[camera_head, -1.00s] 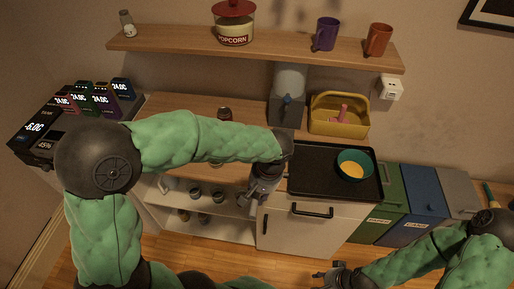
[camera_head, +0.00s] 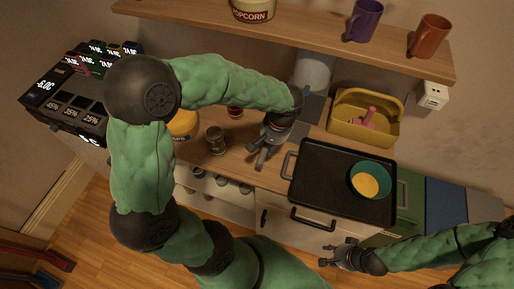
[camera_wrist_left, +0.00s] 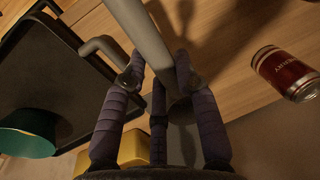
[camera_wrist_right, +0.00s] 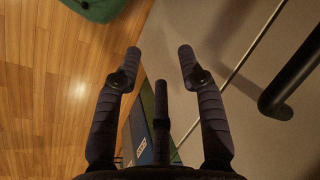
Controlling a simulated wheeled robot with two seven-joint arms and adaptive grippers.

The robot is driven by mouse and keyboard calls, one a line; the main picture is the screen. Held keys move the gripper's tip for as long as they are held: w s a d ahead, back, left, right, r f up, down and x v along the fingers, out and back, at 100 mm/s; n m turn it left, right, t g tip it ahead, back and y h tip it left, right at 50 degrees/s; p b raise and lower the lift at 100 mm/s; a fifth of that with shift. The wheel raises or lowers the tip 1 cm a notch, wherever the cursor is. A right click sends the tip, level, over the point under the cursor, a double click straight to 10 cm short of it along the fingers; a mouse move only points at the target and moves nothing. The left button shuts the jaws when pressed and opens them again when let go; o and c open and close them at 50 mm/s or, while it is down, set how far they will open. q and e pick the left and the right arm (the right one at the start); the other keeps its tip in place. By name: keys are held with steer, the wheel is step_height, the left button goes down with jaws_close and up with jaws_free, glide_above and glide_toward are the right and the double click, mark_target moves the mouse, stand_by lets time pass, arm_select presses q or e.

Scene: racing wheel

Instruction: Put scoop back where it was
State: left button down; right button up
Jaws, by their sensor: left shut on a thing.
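My left gripper (camera_head: 264,150) is over the wooden counter, just left of the black tray (camera_head: 330,205). In the left wrist view its fingers (camera_wrist_left: 160,85) are closed around a long grey rod (camera_wrist_left: 148,35), which looks like the scoop's handle. The scoop's head cannot be made out. A teal bowl (camera_head: 383,168) with yellow contents stands on the tray's right side; it also shows in the left wrist view (camera_wrist_left: 28,140). My right gripper (camera_head: 338,256) is open and empty, low in front of the cabinet; its fingers are spread in the right wrist view (camera_wrist_right: 160,70).
Left of my left gripper, a dark jar (camera_head: 215,140), a red can (camera_head: 235,111) and a yellow container (camera_head: 185,125) stand on the counter. A yellow basket (camera_head: 350,133) with a pink object (camera_head: 369,117) stands behind the tray. A shelf (camera_head: 290,33) with mugs hangs above.

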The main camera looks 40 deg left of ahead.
arm_select(q)
steer(key=b, duration=0.1)
glide_above(255, 153)
steer(key=d, duration=0.1)
step_height(255, 153, down, 6)
steer(key=shift+f, duration=0.1)
steer(key=f, duration=0.1)
steer(key=f+b, duration=0.1)
steer(key=f, duration=0.1)
steer(key=shift+a+f, duration=0.2)
steer(key=shift+f, duration=0.1)
steer(key=shift+f+b, duration=0.1)
steer(key=shift+b, duration=0.3)
steer(key=c, duration=0.9)
jaws_free()
steer(key=shift+c, duration=0.2)
